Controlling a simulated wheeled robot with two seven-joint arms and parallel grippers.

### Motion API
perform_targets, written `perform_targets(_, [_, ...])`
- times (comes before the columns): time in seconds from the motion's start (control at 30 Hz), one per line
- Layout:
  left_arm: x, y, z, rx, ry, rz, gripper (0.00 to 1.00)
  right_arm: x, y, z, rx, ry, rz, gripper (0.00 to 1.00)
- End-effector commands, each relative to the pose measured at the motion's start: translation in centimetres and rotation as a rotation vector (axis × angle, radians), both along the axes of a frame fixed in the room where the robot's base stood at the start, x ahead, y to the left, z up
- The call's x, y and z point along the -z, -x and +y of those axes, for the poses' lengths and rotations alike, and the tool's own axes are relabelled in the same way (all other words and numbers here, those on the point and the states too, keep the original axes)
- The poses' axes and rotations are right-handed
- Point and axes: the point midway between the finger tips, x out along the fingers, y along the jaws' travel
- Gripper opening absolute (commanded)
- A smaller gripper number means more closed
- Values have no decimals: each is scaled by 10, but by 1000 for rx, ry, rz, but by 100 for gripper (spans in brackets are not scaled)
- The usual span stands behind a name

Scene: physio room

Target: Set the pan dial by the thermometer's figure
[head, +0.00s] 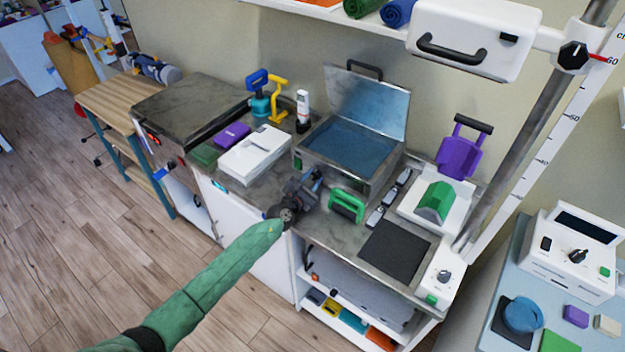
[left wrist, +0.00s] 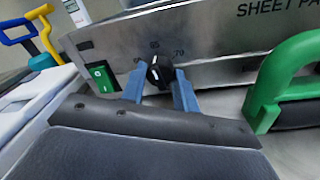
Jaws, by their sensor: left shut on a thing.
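The steel pan (head: 365,184) stands on the counter with its lid (head: 368,100) raised and blue liquid inside. Its black dial (left wrist: 160,71) sits on the front panel, with 65 and 70 printed above it. The dial's white mark seems to point up near 65. My left gripper (head: 317,178) is at the panel, its two blue-grey fingers closed on either side of the dial; in the head view it hides the dial. A white upright device (head: 303,110), possibly the thermometer, stands behind the pan's left corner; no figure on it is readable. My right gripper is not in view.
A green-handled block (head: 347,206) stands close to the right of my gripper. A white box (head: 254,153) lies to the left. A green switch (left wrist: 101,76) is left of the dial. A dark mat (head: 394,251) lies front right.

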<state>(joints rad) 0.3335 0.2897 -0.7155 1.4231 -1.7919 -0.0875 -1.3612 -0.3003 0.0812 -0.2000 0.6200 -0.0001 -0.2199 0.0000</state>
Motion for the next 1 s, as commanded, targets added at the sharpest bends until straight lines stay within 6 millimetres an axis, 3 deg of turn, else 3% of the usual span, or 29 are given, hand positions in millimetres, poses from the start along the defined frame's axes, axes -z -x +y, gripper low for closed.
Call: perform_targets(1.0, [-2, 0, 0, -1, 672, 489, 7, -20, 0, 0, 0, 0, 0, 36])
